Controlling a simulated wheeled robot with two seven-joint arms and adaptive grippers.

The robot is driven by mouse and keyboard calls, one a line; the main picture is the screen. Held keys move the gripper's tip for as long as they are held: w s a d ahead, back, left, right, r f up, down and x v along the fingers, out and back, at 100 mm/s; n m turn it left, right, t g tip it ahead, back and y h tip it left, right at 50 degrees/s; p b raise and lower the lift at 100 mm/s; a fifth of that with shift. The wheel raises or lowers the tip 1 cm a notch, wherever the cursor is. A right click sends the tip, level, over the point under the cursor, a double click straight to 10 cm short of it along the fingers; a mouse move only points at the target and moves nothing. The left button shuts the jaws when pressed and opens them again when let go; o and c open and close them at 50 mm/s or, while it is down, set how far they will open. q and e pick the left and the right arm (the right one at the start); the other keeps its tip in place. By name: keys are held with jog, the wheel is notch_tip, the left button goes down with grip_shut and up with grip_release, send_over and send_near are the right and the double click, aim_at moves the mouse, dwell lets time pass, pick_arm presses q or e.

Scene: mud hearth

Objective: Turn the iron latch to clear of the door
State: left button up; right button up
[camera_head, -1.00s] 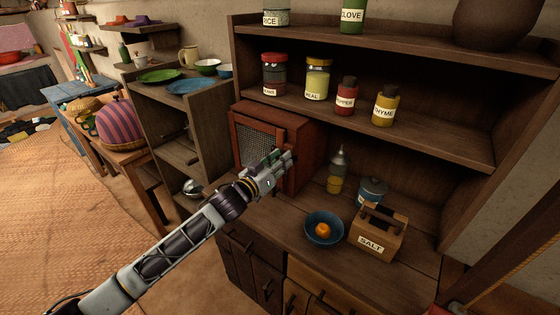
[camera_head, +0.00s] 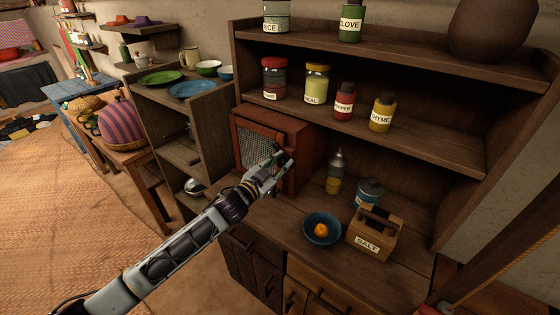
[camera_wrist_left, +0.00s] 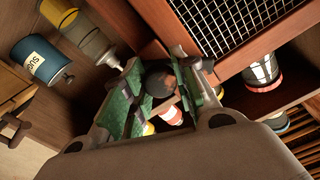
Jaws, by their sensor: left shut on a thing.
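The small red-brown cabinet (camera_head: 304,137) stands on the counter, and its wire-mesh door (camera_head: 257,145) looks closed. The mesh also shows at the top of the left wrist view (camera_wrist_left: 240,22). My left gripper (camera_head: 284,160) is at the right side of the door front. In the left wrist view its green-padded fingers (camera_wrist_left: 160,72) are shut on a dark rounded piece, the iron latch (camera_wrist_left: 161,81). The fingers cover much of the latch, so its exact angle cannot be told. My right gripper is not in view.
A blue bowl (camera_head: 322,231) with an orange fruit, a salt box (camera_head: 372,238), a blue sugar pot (camera_head: 370,191) and a bottle (camera_head: 335,172) stand right of the cabinet. Jars line the shelf (camera_head: 420,140) above. Open shelves (camera_head: 166,128) stand to the left.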

pick_arm(q)
jog(key=m+p, duration=0.1)
jog(key=m, duration=0.2)
jog(key=shift+r+m, duration=0.15)
jog(key=shift+m, duration=0.25)
jog(key=shift+m+p, duration=0.3)
jog(key=shift+m, duration=0.1)
jog(key=m+p, duration=0.1)
jog(key=m, duration=0.4)
jog(key=shift+m, duration=0.6)
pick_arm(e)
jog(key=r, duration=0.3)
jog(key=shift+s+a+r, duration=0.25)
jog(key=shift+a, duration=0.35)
pick_arm(q)
jog(key=o, duration=1.1)
jog(key=shift+c, duration=0.2)
